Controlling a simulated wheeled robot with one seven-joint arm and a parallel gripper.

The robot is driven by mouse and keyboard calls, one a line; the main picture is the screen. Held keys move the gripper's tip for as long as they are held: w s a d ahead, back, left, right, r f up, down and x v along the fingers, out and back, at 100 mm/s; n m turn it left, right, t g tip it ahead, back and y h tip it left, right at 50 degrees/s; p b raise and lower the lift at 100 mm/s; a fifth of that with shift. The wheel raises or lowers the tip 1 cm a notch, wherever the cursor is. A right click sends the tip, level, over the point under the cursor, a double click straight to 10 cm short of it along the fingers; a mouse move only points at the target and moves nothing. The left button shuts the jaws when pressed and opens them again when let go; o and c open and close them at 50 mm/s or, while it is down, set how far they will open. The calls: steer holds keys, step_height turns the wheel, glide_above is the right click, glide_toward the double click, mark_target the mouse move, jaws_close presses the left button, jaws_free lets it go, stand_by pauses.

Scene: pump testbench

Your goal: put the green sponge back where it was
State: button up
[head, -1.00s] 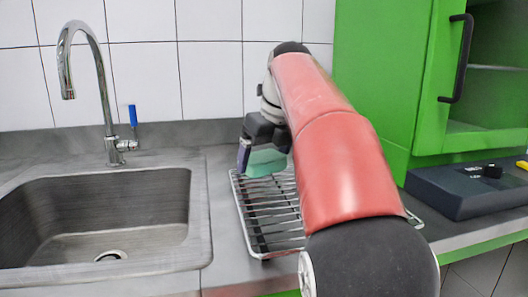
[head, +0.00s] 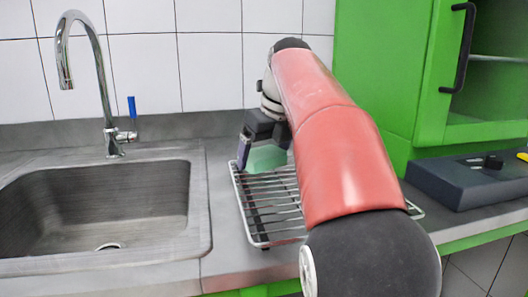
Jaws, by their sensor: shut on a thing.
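The green sponge (head: 266,158) is in my gripper (head: 262,150), over the back left part of the wire drying rack (head: 262,196). My gripper is shut on it, and my arm hides part of both the gripper and the rack. The sponge is at or just above the rack wires; I cannot tell whether it touches them.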

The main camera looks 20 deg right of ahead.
steer(key=shift+f, duration=0.15)
steer(key=o, duration=0.9)
steer(key=p+v, duration=0.2)
steer(key=v, duration=0.5)
steer(key=shift+s+r, duration=0.2)
steer(key=shift+r, duration=0.15)
